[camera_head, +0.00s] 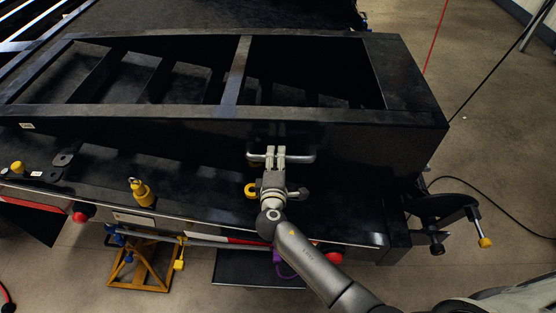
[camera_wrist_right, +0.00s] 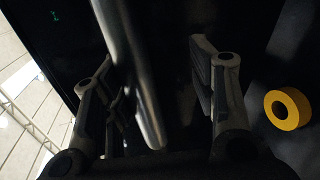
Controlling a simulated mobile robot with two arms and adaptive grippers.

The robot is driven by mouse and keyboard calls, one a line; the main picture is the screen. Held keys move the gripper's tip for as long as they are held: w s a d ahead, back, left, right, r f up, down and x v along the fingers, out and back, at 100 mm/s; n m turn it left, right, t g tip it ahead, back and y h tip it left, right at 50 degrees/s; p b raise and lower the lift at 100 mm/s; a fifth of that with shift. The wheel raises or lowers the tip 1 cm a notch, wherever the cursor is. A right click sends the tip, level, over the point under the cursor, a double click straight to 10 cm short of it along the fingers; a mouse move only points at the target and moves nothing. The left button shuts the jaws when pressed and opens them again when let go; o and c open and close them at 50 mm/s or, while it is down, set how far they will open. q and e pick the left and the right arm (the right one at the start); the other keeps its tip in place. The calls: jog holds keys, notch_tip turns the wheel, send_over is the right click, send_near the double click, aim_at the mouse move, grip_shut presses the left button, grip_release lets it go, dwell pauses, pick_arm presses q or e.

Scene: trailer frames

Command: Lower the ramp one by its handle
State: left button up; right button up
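The ramp (camera_head: 240,115) is a black frame with open rectangular bays, raised at the back of the trailer. A silver bar handle (camera_head: 307,158) is on its near face. My right gripper (camera_head: 276,152) is at the middle of the handle, its arm coming from the lower right. In the right wrist view, the metal handle bar (camera_wrist_right: 130,70) runs between the two fingers of the right gripper (camera_wrist_right: 158,80). The fingers are spread, with visible gaps to the bar. My left gripper is in neither view.
A yellow padlock-like piece (camera_head: 142,193) and a yellow ring (camera_head: 251,191) sit on the trailer's rear deck. A yellow stand (camera_head: 140,270) is on the floor below. A black jack-like arm (camera_head: 450,210) projects at the right. Concrete floor is open at right.

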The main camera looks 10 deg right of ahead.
jog(key=shift+s+a+f, duration=0.1)
jog(key=shift+s+f, duration=0.2)
jog(key=shift+f, duration=0.1)
jog(key=v, duration=1.1)
jog(key=shift+s+r, duration=0.2)
jog(key=shift+r, duration=0.25)
jog(key=shift+a, duration=0.15)
jog(key=f+b+v, duration=0.1)
jog(key=f+v, duration=0.2)
jog(key=v, duration=1)
jog(key=shift+s+a, duration=0.2)
jog(key=shift+s, duration=0.4)
jog(key=shift+r, duration=0.15)
